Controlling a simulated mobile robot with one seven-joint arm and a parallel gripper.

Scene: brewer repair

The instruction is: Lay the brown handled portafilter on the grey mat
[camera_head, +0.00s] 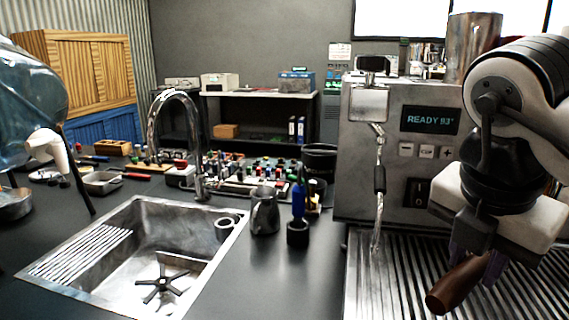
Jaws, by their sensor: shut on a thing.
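My gripper (477,262) is at the right, above the ribbed drip tray of the espresso machine. It points down and its dark fingers are shut on a brown handle, the visible part of the portafilter (458,285). The handle's rounded end tilts down toward the lower left. The portafilter's metal head does not show; the fingers and wrist hide that side. Whether the handle touches the tray below is hard to tell. I cannot make out a grey mat in this view.
The espresso machine (391,150) stands behind my gripper, with a steam wand (378,195) hanging at its left. The drip tray (390,295) lies below. A steel pitcher (265,212) and a blue-handled tool (298,202) stand near the sink (212,262). Some dark counter between sink and machine is clear.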

